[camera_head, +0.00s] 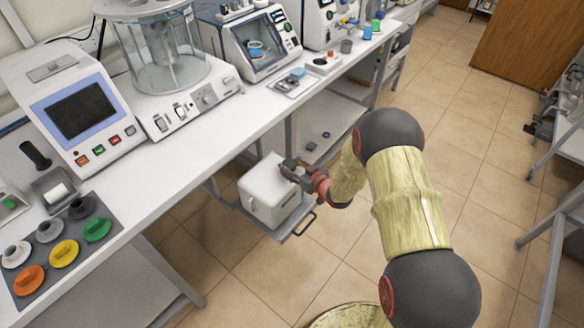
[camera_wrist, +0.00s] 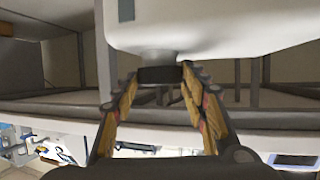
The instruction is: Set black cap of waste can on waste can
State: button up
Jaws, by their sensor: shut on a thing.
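The waste can (camera_head: 268,195) is a white boxy container standing on a low pull-out shelf under the bench. It also fills the top of the wrist view (camera_wrist: 225,28). My gripper (camera_head: 291,168) is at the can's top right edge. In the wrist view, my gripper's fingers (camera_wrist: 160,80) are on both sides of the black cap (camera_wrist: 158,74) and shut on it. The cap is at a short white neck on the can, touching or very close to it. I cannot tell whether it is seated. In the head view the fingers hide the cap.
The white bench (camera_head: 180,160) with testing machines runs above and left of the can. A mat (camera_head: 62,228) holds several coloured caps. The low shelf has a handle (camera_head: 304,224) at its front. The tiled floor (camera_head: 480,150) to the right is clear.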

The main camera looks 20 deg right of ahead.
jog(key=shift+f, duration=0.25)
jog(key=o, duration=0.8)
jog(key=shift+o, duration=0.5)
